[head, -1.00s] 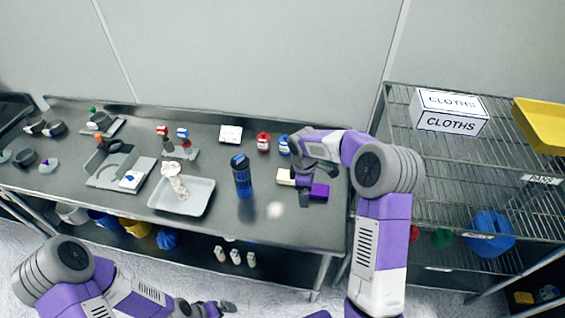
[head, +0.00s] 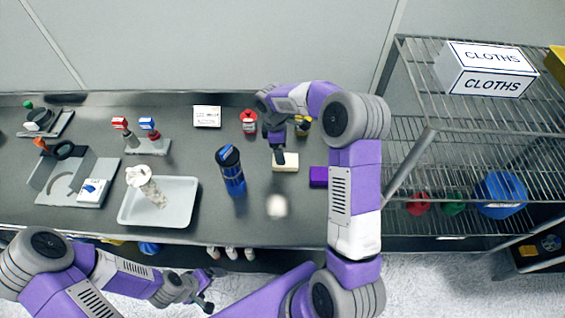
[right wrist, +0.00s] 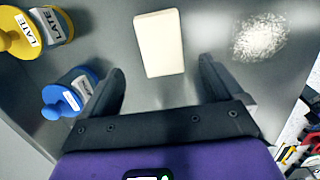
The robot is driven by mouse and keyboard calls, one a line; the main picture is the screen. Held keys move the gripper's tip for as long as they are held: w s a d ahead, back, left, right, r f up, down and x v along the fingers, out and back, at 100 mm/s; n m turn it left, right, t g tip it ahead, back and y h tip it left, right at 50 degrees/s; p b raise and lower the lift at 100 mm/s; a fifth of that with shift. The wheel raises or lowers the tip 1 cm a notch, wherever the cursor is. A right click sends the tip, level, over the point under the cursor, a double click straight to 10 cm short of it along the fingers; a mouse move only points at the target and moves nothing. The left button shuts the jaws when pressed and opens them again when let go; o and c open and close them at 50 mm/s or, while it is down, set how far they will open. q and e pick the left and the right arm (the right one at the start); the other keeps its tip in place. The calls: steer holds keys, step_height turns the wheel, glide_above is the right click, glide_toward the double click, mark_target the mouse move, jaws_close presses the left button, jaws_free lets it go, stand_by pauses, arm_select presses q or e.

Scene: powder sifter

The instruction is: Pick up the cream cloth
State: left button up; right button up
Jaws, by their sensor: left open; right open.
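The cream cloth (head: 287,163) is a flat folded block on the steel table, left of a folded purple cloth (head: 318,176). My right gripper (head: 279,156) points down at it and overlaps its left end in the head view. In the right wrist view the cream cloth (right wrist: 159,44) lies beyond the open fingers (right wrist: 162,72), its near end between the fingertips; nothing is gripped. The height gap is unclear. My left gripper (head: 207,293) is open and empty in front of the table.
White powder (head: 277,206) lies in front of the cloth. A blue-and-black bottle (head: 231,171) stands to its left, a red-lidded jar (head: 249,122) behind. A tray (head: 185,212) is further left. The wire rack (head: 433,122) with the CLOTHS box (head: 487,82) is at right.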

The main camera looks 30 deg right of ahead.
steer(key=shift+s+d+f, duration=0.1)
steer(key=shift+s+f, duration=0.15)
steer(key=shift+f, duration=0.6)
steer(key=f, duration=0.5)
steer(key=shift+s+d+f, duration=0.2)
steer(key=shift+d, duration=0.2)
steer(key=c, duration=1)
steer(key=shift+r, duration=5.05)
steer(key=shift+c, duration=0.2)
